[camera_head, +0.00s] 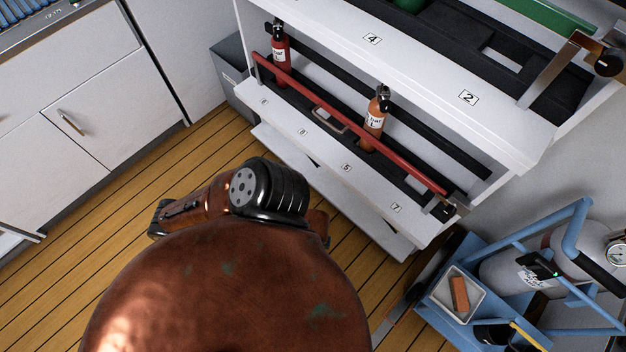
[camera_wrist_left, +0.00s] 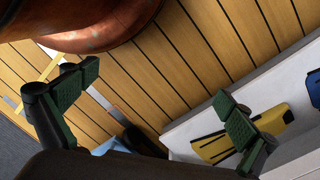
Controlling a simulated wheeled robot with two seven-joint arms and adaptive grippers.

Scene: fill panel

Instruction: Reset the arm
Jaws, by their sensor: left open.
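In the left wrist view my left gripper (camera_wrist_left: 155,110) is open. Its two green-padded fingers stand wide apart with nothing between them, above the wooden floor (camera_wrist_left: 150,75). A white surface with a yellow-and-black item (camera_wrist_left: 245,135) lies behind the right finger. In the head view part of my copper-coloured arm shows at the lower middle, beside my large rounded body. No gripper fingers show clearly there. My right gripper is in neither view.
A white rack (camera_head: 418,62) holds a red bottle (camera_head: 279,55) and an orange bottle (camera_head: 375,122) behind a red rail (camera_head: 345,120). A blue cart (camera_head: 440,310) with grey cylinders stands at the lower right. White cabinets (camera_head: 90,110) stand left. Wooden floor (camera_head: 190,155) lies open between.

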